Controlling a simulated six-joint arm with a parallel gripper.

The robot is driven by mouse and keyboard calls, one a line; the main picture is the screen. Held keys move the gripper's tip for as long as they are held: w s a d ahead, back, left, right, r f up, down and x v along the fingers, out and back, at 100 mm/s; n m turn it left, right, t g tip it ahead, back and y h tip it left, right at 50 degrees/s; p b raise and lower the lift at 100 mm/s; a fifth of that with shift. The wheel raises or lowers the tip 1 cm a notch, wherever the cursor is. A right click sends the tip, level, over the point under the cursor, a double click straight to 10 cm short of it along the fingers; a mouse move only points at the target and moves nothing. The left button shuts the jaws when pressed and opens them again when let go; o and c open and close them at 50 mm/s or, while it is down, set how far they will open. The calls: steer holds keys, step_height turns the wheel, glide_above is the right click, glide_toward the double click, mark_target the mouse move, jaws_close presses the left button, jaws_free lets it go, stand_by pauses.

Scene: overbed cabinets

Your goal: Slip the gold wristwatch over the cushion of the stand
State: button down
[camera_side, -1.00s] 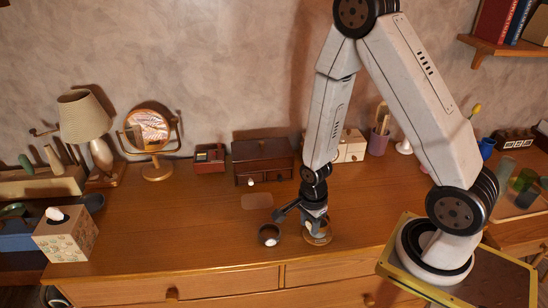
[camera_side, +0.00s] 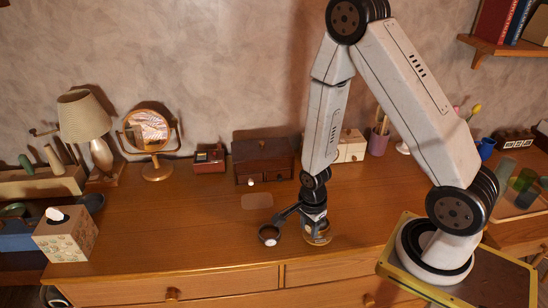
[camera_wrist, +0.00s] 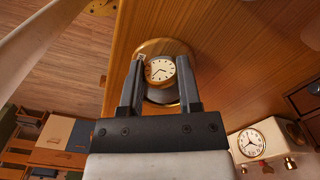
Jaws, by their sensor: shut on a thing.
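The gold wristwatch (camera_wrist: 161,70) shows its pale round face between my two fingers in the wrist view. My gripper (camera_wrist: 161,64) is shut on it. A round, gold-brown piece of the stand (camera_wrist: 166,46) shows just behind the face, with a greyish part and a gold curve below. In the side view my gripper (camera_side: 315,222) is low over the desk, at the gold-coloured stand (camera_side: 319,239). The fingers hide much of the watch and cushion, so I cannot tell how far the band is around the cushion.
A dark brown chest (camera_side: 262,160) stands behind, against the wall. A tissue box (camera_side: 66,234) is far left. The desk between is mostly clear.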

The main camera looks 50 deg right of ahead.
mark_target(309, 225)
steer(key=shift+f, duration=1.05)
stand_by(0.4)
steer(key=shift+c, duration=1)
jaws_free()
steer(key=shift+r, duration=0.2)
steer(key=shift+r, duration=3.7)
